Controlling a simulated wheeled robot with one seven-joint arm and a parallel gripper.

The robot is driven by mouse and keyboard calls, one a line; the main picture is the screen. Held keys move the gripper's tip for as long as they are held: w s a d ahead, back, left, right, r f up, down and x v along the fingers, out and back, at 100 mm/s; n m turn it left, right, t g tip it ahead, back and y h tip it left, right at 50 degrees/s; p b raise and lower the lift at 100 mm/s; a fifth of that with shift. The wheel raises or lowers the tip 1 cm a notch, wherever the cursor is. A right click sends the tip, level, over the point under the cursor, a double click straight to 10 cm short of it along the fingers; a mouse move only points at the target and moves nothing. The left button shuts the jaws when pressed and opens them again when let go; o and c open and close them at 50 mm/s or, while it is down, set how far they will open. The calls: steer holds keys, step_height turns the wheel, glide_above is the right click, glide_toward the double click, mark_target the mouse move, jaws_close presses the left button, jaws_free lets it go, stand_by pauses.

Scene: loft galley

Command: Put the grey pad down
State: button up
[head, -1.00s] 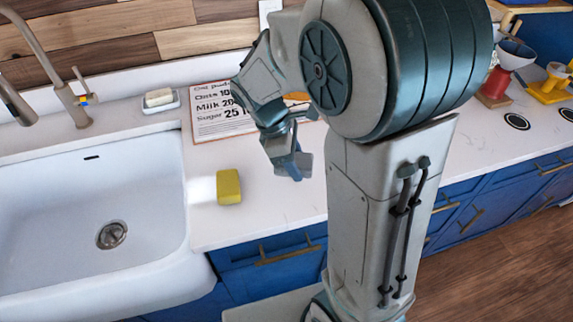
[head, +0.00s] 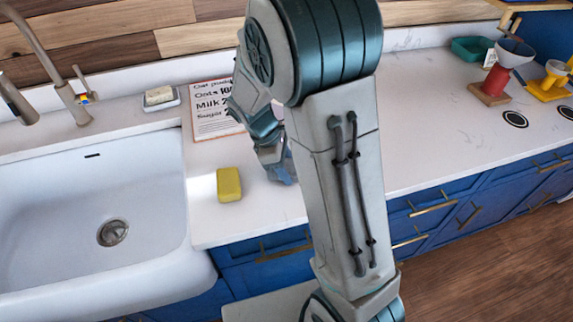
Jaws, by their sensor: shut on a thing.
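My gripper (head: 281,172) is low over the white counter (head: 400,150), to the right of the yellow sponge (head: 229,185). It points down and is shut on the grey pad. The pad is mostly hidden behind my own fingers and arm, so I cannot make out its outline. I cannot tell whether the pad touches the counter.
A white sink (head: 60,210) with a tap (head: 62,85) is at left. A soap dish (head: 161,101) and a recipe card (head: 207,112) lie behind the sponge. A teal tray (head: 473,49), red stand (head: 495,82) and yellow stand (head: 553,85) are at right. Counter between is clear.

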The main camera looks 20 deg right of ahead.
steer(key=shift+s+f+b, duration=0.3)
steer(key=shift+f+b, duration=0.05)
steer(key=shift+f, duration=0.35)
steer(key=o, duration=0.9)
steer(key=shift+f, duration=0.15)
steer(key=shift+w+r, duration=0.1)
steer(key=shift+r, duration=0.25)
steer(key=v, duration=1.3)
steer(key=shift+s+d+r+m+t+y, duration=0.4)
steer(key=shift+s+d+m+t+y, duration=0.35)
steer(key=shift+s+m, duration=1.75)
steer(key=shift+s+d+r+m+t+y, duration=0.35)
steer(key=shift+s+d+m+t+y, duration=0.4)
steer(key=shift+s+m, duration=1.7)
steer(key=shift+s+d+r+m+t+y, duration=0.4)
steer(key=shift+s+d+m+t+y, duration=0.4)
steer(key=shift+s+m, duration=1.7)
